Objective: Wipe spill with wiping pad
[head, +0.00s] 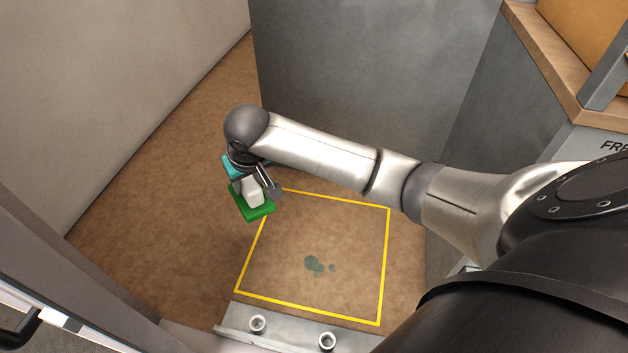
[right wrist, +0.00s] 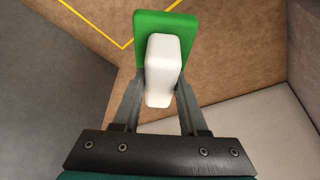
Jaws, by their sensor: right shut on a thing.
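The wiping pad (head: 252,206) is a green slab with a white grip block (head: 253,191) on top. My right gripper (head: 257,187) is shut on the white block and holds the pad near the far left corner of a yellow outlined square. The right wrist view shows the green pad (right wrist: 165,24) and the white block (right wrist: 162,70) between the two fingers. The spill (head: 314,264) is a dark greenish patch of several blots on the brown floor, inside the yellow outline (head: 387,260). The pad is apart from the spill, up and left of it. My left gripper is not in view.
A grey block wall (head: 365,90) stands behind the outlined area. A pale wall (head: 110,90) bounds the left side. A metal strip with two bolts (head: 292,335) lies along the near edge. A wood-topped counter (head: 560,75) stands at the right. The floor (head: 170,190) at left is clear.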

